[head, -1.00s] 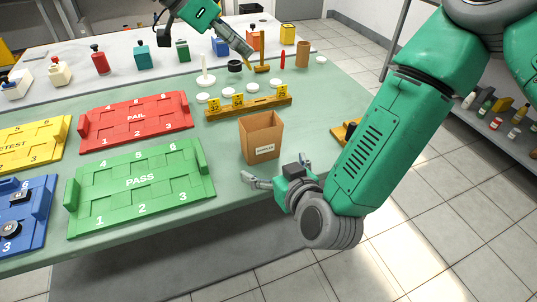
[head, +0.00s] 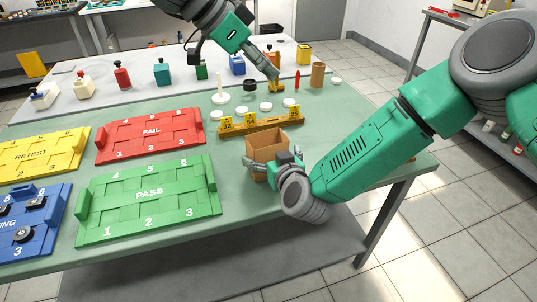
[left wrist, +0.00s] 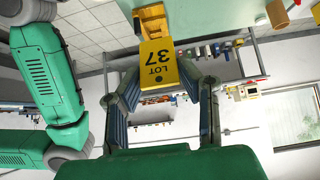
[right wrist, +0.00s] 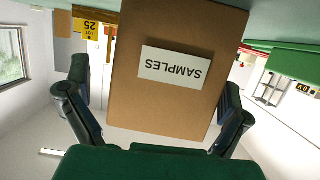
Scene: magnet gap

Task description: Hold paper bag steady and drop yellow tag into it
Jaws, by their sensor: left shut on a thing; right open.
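The open-topped brown paper bag (head: 268,142) stands upright near the table's front edge, right of the green PASS tray. Its white SAMPLES label (right wrist: 174,66) faces my right wrist camera. My right gripper (head: 272,162) is open at the bag's near side. In the right wrist view the right gripper's fingers (right wrist: 153,88) are spread to either side of the bag, with gaps showing. My left gripper (head: 272,72) is beyond the bag, over the table's back part. In the left wrist view it is shut on the yellow tag (left wrist: 160,68) reading LOT 37.
A wooden rack (head: 262,124) with several yellow tags stands just behind the bag. Round white discs (head: 248,110), a brown cylinder (head: 318,75) and a red stick (head: 297,80) are farther back. The green PASS tray (head: 150,200) lies to the left.

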